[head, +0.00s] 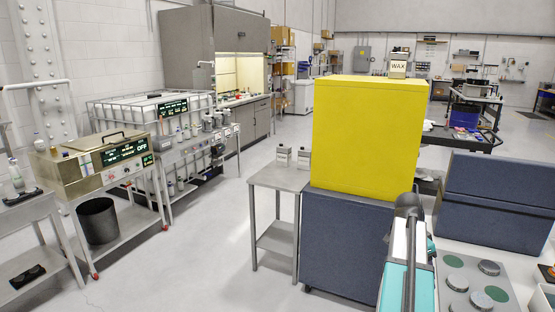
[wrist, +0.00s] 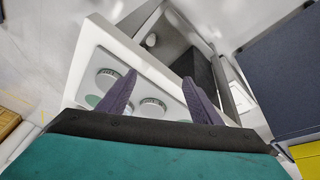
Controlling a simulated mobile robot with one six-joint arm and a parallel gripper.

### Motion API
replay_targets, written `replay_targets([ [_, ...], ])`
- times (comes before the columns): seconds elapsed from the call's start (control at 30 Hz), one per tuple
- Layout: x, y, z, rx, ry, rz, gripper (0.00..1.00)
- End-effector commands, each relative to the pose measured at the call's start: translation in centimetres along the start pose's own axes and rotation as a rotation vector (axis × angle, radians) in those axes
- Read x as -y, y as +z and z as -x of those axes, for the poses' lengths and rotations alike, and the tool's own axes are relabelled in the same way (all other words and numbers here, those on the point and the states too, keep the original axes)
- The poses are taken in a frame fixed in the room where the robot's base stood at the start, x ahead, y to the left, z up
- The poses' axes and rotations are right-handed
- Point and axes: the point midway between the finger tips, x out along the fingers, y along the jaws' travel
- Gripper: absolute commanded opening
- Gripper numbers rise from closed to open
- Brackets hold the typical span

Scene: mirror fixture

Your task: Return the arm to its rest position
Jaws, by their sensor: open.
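My gripper (wrist: 160,98) shows in the wrist view with its two dark purple fingers apart and nothing between them. Beyond the fingers is a pale panel with round grey knobs (wrist: 152,107) and green discs; I cannot tell the distance between fingertips and panel. In the head view my arm is at the lower right, left of the same panel (head: 463,262). The gripper's fingers cannot be made out there.
A yellow box (head: 368,135) stands on a dark blue cabinet (head: 345,240), close to my arm. A blue-grey case (head: 500,185) is to the right. A metal side table (head: 280,178) holds small bottles. Open floor (head: 205,255) lies to the left.

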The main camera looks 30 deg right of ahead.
Motion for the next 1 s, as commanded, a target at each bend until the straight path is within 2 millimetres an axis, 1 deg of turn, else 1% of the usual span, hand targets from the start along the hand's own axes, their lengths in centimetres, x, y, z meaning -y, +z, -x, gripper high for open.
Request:
replay_targets([
  [0.03,0.8,2.2,-0.9,0.010,0.011,0.036,0.59],
  [0.17,2.4,7.0,-3.0,0.031,0.036,0.113,0.59],
  [0.2,2.7,8.5,-3.6,0.038,0.043,0.136,0.59],
  [0.33,3.6,13.3,-5.6,0.057,0.067,0.211,0.59],
  [0.5,4.1,19.5,-8.2,0.079,0.095,0.311,0.59],
  [0.63,3.9,24.1,-10.2,0.097,0.116,0.393,0.59],
  [0.77,3.3,28.6,-12.2,0.113,0.138,0.480,0.59],
  [0.8,3.1,29.9,-12.8,0.118,0.144,0.507,0.59],
  [1.0,1.2,36.3,-15.8,0.142,0.174,0.646,0.59],
])
